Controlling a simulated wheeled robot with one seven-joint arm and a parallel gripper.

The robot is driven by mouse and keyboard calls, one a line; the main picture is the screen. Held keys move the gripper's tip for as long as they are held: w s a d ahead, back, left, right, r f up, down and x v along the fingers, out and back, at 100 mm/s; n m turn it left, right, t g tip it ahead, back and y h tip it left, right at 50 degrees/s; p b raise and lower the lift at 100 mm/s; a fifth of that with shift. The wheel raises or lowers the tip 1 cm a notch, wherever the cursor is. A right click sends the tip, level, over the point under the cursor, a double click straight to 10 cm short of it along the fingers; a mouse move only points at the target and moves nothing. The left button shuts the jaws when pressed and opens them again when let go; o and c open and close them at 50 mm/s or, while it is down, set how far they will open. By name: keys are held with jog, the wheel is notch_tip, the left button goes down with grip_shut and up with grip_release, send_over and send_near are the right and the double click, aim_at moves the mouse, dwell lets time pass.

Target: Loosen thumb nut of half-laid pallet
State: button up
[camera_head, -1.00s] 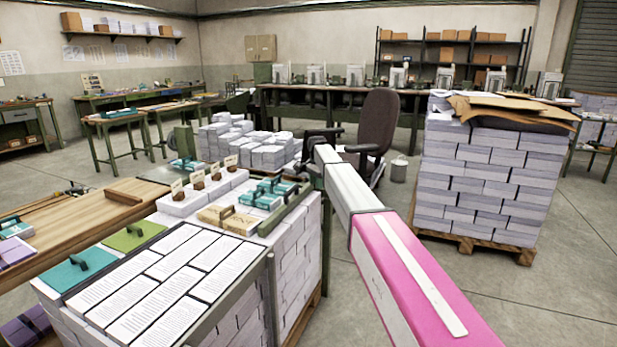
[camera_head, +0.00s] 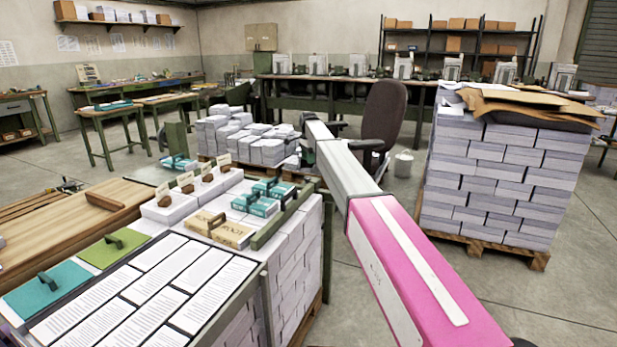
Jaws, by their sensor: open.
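A partly stacked pallet (camera_head: 287,174) stands on the floor at the centre left, with uneven low piles of white paper (camera_head: 265,150) on it. No thumb nut can be made out at this size. My pink and white arm reaches from the lower right towards the right side of these piles. My gripper (camera_head: 298,158) shows only as a small dark shape at the far end of the arm, open, by the right edge of the piles. Its fingers are mostly hidden, and I cannot tell whether it touches anything.
A tall paper stack (camera_head: 500,180) with cardboard on top stands right. An office chair (camera_head: 383,120) and a bucket (camera_head: 403,164) stand behind my arm.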

aim_at(308, 178)
notch_tip(308, 178, down, 10)
jog(key=shift+r, duration=0.1)
jog(key=c, duration=0.6)
